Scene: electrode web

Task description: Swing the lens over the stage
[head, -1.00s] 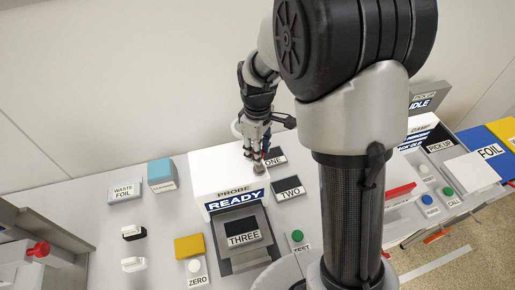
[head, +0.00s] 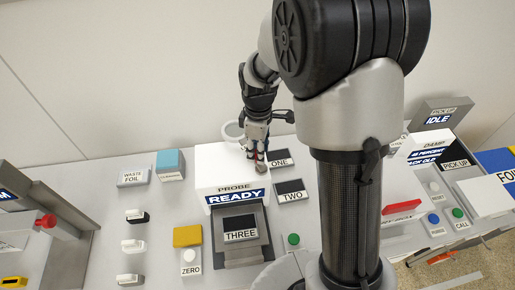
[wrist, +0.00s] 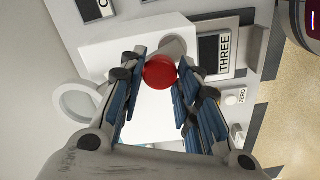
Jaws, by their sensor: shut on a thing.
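My gripper (head: 258,155) is over the white PROBE box (head: 222,165), which reads READY. In the wrist view its blue-padded fingers (wrist: 158,88) are shut on a red ball-shaped knob (wrist: 159,71). The lens appears as a pale round ring (head: 232,131) at the box's back left; it also shows left of the fingers in the wrist view (wrist: 66,101). The fingers hide any link between ring and knob. A grey tray (head: 238,256) with a dark pad labelled THREE (head: 240,228) stands in front of the box. I cannot tell which part is the stage.
Pads ONE (head: 280,159) and TWO (head: 291,191) lie right of the box. A yellow block (head: 187,236), the ZERO button (head: 190,256) and several white-handled pieces are at left. A teal-topped box (head: 170,162) and the WASTE FOIL box (head: 133,177) stand behind them.

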